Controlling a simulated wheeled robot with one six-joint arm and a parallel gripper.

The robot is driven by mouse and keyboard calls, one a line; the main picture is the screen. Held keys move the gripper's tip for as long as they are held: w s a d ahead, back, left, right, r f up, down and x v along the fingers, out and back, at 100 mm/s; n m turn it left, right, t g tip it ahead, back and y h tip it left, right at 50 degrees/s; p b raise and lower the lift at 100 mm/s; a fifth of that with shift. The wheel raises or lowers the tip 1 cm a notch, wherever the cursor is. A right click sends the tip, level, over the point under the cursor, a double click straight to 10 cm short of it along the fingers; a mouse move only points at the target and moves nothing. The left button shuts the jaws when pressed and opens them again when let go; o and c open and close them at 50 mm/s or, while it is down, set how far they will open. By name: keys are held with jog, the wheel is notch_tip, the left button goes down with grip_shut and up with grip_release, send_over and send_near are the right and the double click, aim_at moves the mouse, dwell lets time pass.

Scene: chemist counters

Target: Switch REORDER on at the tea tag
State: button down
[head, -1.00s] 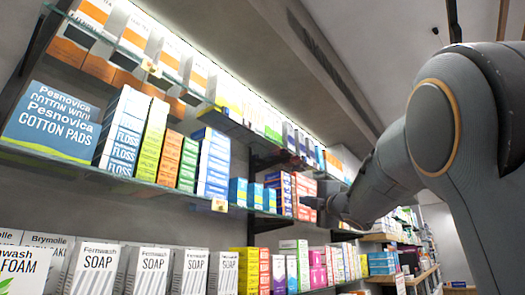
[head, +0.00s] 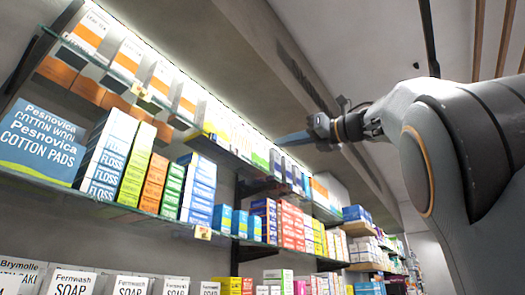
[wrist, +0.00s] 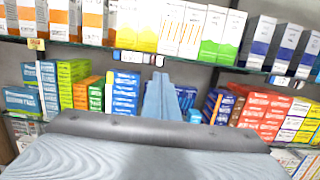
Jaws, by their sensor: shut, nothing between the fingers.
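My gripper (head: 284,140) is raised beside the upper shelf in the head view, its fingers pointing left and closed with nothing between them. In the wrist view the closed blue-grey fingers (wrist: 160,92) point up, just below the upper shelf edge. A small light strip of tags (wrist: 138,57) hangs on that edge, slightly left of the fingertips and apart from them in the picture. Another tag (wrist: 36,44) is further left, and a further one (wrist: 280,80) is to the right. The print is too small to tell which is the tea tag, and no REORDER switch can be made out.
The upper glass shelf (head: 107,75) carries white, orange, green and blue boxes. The lower shelf (head: 130,212) holds cotton pads (head: 42,145), floss (head: 108,155) and several other stacks. A pale tag (head: 203,233) sits on its edge. Shelving continues to the right.

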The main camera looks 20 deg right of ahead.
jog(key=p, duration=0.6)
send_near(241, 151)
jog(key=x, duration=0.5)
jog(key=shift+a, duration=0.1)
jog(key=shift+w+a+r, duration=0.1)
jog(key=shift+w+a, duration=0.25)
jog(key=shift+w, duration=0.25)
